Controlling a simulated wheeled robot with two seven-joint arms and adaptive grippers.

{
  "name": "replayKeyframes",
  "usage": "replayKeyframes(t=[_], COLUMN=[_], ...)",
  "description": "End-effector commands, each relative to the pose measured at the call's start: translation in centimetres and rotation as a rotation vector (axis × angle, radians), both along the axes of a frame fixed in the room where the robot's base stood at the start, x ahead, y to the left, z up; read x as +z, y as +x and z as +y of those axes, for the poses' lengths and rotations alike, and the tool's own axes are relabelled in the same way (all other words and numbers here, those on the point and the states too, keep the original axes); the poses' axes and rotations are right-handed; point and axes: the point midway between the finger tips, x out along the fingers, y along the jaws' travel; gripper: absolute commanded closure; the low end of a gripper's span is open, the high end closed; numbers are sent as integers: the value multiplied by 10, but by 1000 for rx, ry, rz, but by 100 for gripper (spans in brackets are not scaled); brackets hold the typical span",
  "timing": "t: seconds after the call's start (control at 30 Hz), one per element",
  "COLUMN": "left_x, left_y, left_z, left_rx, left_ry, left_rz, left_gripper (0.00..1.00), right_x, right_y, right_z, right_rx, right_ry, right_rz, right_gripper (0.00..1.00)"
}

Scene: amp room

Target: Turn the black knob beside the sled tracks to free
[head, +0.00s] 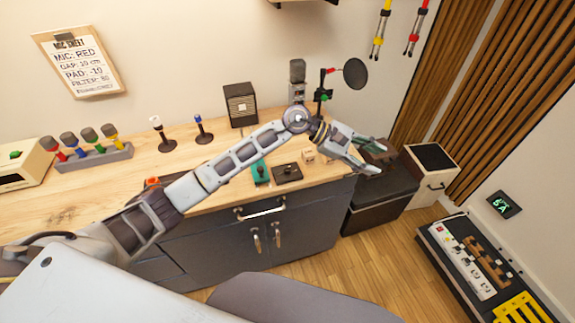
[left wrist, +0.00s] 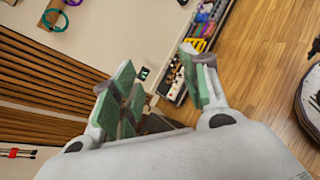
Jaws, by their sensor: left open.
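A flat dark plate (head: 287,174) with a small raised knob-like part lies near the counter's front edge, beside a green device (head: 260,172). I cannot tell for sure whether this is the black knob, or which position it is in. No sled tracks can be clearly made out. My left gripper (head: 376,155) is open and empty, right of the plate and above the dark box past the counter's right end. Its green-padded fingers also show apart in the left wrist view (left wrist: 160,88). My right gripper is not in view.
A microphone (head: 297,72) and a round pop filter (head: 355,73) stand at the back of the counter. Small wooden blocks (head: 308,157) lie below my forearm. A dark case (head: 440,250) with strips and yellow parts is on the floor at right. Bare floor lies between.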

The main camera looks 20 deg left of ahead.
Motion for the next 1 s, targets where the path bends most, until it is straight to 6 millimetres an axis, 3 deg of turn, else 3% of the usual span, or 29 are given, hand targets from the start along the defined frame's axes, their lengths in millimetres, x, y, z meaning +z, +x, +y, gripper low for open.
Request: replayKeyframes(t=[0.27,0.47,0.8,1.0], left_x=[-38,-54,-47,-38], left_y=[18,35,62,67], left_z=[51,105,211,245], left_rx=[-156,-263,-419,-462], left_ry=[363,627,1043,1161], left_rz=[-178,-258,-287,-268], left_gripper=[55,55,55,55], right_x=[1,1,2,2], right_y=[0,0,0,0], right_z=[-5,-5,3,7], right_rx=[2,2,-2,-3], right_ry=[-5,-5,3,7], right_rz=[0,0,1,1], right_gripper=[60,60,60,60])
